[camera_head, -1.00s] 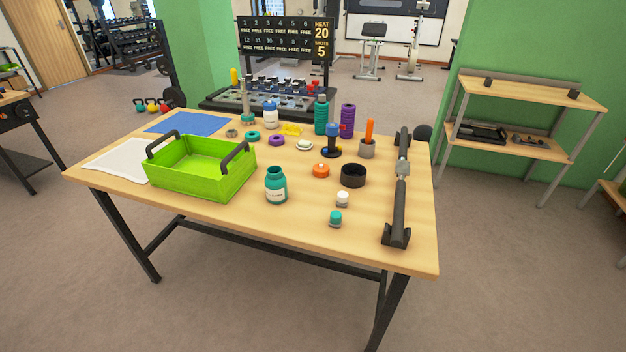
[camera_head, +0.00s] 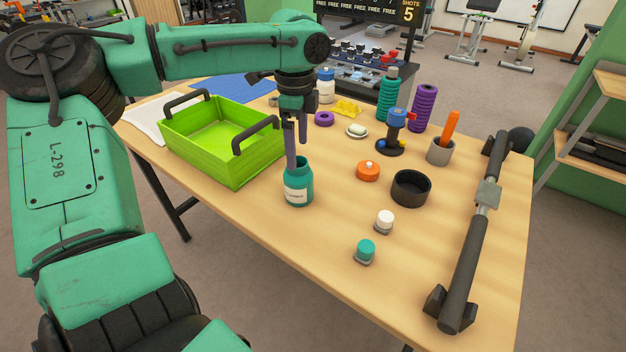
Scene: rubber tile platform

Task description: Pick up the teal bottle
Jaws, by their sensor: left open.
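My right gripper is not in view.
The green crate (camera_head: 193,160) with dark handles stands close left of the bottle. A dark bar (camera_head: 468,250) lies along the right edge.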

